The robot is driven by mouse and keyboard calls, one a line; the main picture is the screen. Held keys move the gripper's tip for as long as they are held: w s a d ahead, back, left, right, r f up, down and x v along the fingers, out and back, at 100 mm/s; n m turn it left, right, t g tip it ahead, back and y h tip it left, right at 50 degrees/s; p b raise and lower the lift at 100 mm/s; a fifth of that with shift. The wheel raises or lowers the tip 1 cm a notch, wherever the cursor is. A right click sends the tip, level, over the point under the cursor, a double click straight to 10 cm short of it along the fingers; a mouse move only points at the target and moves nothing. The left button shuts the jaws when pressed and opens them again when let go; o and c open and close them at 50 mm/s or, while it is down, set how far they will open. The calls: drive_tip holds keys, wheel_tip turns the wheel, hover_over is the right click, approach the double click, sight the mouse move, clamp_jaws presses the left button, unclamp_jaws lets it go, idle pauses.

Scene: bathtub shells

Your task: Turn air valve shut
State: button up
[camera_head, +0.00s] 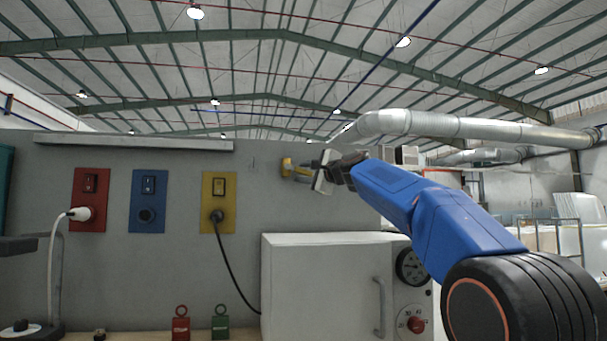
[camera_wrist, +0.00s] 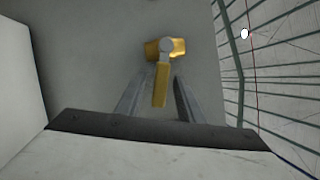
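The air valve (camera_head: 287,168) is a small yellow fitting on the grey wall panel, near its top edge, right of the yellow switch plate. In the wrist view the yellow valve body (camera_wrist: 152,49) sits on the wall, with a yellow lever handle (camera_wrist: 160,88) extending from its grey pivot toward the camera. My gripper (camera_head: 307,170) is at the valve, reaching in from the right. In the wrist view its two grey fingers (camera_wrist: 163,84) are apart, one on each side of the lever. Gaps show beside the lever; whether either finger touches it is unclear.
A white oven-like box (camera_head: 320,285) with a handle, gauge and red knob stands below the valve. Red (camera_head: 90,190), blue (camera_head: 148,190) and yellow (camera_head: 208,190) switch plates are on the wall to the left. Red (camera_head: 181,328) and green (camera_head: 220,328) tags stand on the bench.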

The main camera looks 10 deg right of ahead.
drive_tip(key=shift+w+a, duration=0.1)
drive_tip(key=shift+w, duration=0.05)
clamp_jaws()
drive_tip(key=shift+r, duration=0.1)
drive_tip(key=shift+r+n+g, duration=0.3)
drive_tip(key=shift+r+n, duration=0.15)
drive_tip(key=shift+n, duration=0.4)
drive_tip(key=shift+r+n+g, duration=0.3)
drive_tip(key=shift+r+n, duration=0.1)
drive_tip(key=shift+n, duration=0.45)
unclamp_jaws()
